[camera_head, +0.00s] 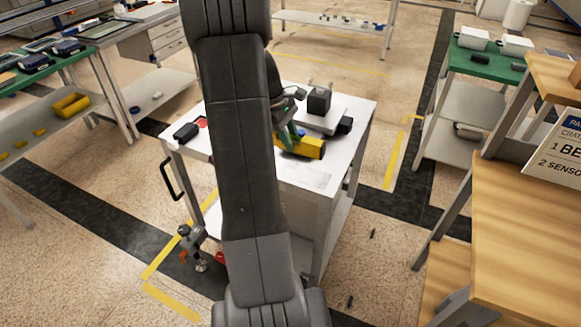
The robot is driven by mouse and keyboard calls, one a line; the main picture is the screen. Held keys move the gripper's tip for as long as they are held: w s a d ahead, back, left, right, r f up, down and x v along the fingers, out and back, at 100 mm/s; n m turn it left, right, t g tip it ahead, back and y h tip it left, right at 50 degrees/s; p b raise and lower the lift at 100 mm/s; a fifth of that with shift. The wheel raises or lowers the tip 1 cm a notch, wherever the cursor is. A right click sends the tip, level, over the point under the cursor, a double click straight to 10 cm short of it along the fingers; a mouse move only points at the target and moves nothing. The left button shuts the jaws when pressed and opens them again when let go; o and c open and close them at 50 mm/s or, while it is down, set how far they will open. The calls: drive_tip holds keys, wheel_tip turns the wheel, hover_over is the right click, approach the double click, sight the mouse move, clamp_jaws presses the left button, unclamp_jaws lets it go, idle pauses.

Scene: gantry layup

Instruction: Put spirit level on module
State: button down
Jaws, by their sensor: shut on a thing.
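My arm fills the middle of the head view and hides much of the cart top. Part of my gripper (286,132) shows just right of the arm, dark with a green part, with its lower end at a yellow bar with a dark end, which I take as the spirit level (304,148). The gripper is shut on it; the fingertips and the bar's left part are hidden. The bar is low over the white cart top; I cannot tell whether it touches. Behind it, a black block (319,101) stands on a light plate (335,117); which thing is the module is unclear.
The white cart (357,104) also bears a black box (345,125), a dark item (186,132) at left and a flat grey panel (305,177) in front. A wooden bench (535,220) with a sign stands right. Green-topped tables stand left and back right.

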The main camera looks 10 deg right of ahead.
sight(295, 171)
wheel_tip(295, 171, down, 9)
drive_tip(key=shift+r, duration=0.15)
idle(0.4)
drive_tip(key=c, duration=1.1)
unclamp_jaws()
drive_tip(key=v, duration=1.2)
